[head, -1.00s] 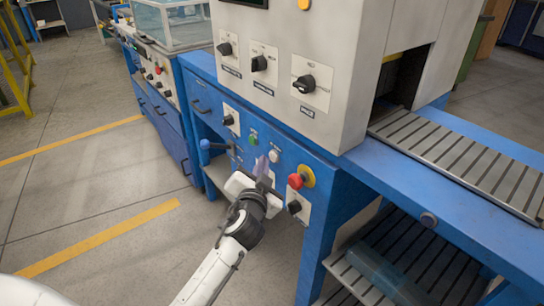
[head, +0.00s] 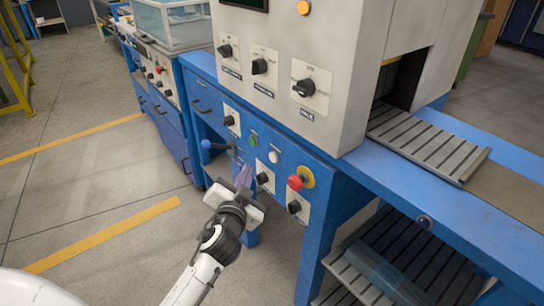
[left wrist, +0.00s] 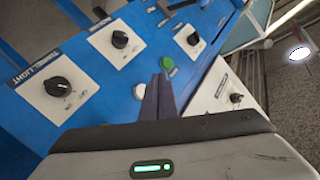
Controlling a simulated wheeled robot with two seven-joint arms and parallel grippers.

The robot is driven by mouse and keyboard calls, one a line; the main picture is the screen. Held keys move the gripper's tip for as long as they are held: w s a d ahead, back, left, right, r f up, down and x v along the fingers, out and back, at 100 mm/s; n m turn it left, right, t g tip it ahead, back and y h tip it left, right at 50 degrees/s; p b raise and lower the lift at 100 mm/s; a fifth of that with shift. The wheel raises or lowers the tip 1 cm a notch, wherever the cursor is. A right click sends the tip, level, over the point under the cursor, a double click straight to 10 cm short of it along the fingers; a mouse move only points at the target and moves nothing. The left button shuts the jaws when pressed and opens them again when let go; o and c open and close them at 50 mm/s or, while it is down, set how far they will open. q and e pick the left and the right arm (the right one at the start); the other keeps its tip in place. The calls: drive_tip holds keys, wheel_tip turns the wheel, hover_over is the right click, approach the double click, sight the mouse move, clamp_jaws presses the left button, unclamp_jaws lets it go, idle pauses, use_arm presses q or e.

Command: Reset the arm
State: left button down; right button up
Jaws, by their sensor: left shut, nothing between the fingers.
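My left gripper (head: 243,178) is in front of the blue control panel (head: 285,150) in the head view, below the white and green buttons. Its dark fingers are together with nothing between them; they also show in the left wrist view (left wrist: 160,97). The fingertips appear apart from the controls. In the left wrist view they point toward the panel, near the green button (left wrist: 167,63) and the white button (left wrist: 139,91). My right gripper is in neither view.
A red stop button (head: 295,182) and black knobs (head: 263,178) project from the panel close to my gripper. A blue lever (head: 207,145) sticks out to the left. Slats (head: 430,145) lie at the tunnel mouth. Open floor (head: 100,190) lies left.

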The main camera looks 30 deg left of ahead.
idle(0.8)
use_arm(q)
drive_tip(key=s+d+f+g+h+p, duration=0.1)
drive_tip(key=s+d+f+g+h, duration=0.1)
drive_tip(key=s+d+f, duration=0.3)
drive_tip(key=s+d+f+g+h+p, duration=0.2)
drive_tip(key=s+d+f+h, duration=0.2)
drive_tip(key=s, duration=0.8)
drive_tip(key=s+d+f+g+h+p, duration=0.2)
drive_tip(key=s+d+f+h, duration=0.1)
drive_tip(key=s+d+f, duration=0.4)
drive_tip(key=s+d, duration=0.1)
drive_tip(key=d, duration=0.2)
drive_tip(key=shift+s+d+f+n, duration=0.15)
drive_tip(key=shift+d+f+n, duration=0.05)
drive_tip(key=shift+n, duration=0.1)
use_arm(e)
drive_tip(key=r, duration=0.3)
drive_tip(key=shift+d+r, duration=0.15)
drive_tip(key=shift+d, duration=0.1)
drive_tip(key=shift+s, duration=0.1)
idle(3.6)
